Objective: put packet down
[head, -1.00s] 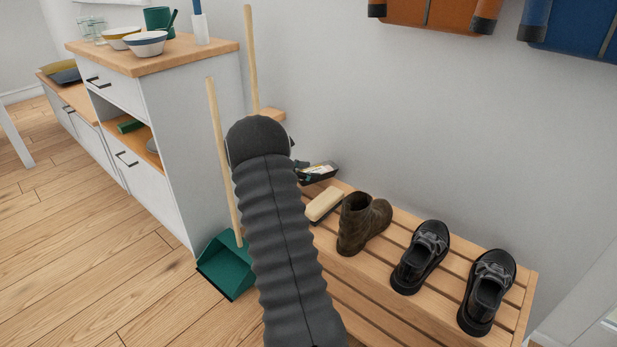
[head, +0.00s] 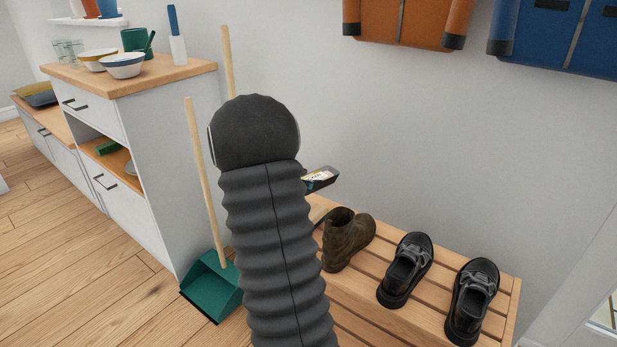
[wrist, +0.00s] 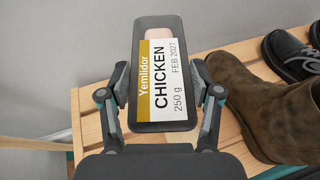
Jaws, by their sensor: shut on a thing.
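The packet (wrist: 164,80) is a dark flat tray with a white and gold label reading "CHICKEN 250 g". In the wrist view my gripper (wrist: 162,95) is shut on its two long sides. In the head view the packet (head: 320,179) shows just right of my arm, above the far end of the slatted wooden bench (head: 400,312). It looks raised clear of the slats. My arm hides most of my gripper in the head view.
A brown boot (head: 346,240) and two black shoes (head: 406,270) stand on the bench. The boot is close to the right of my gripper. A green dustpan (head: 212,284) and a white cabinet (head: 160,160) are to the left. Coats (head: 410,22) hang above.

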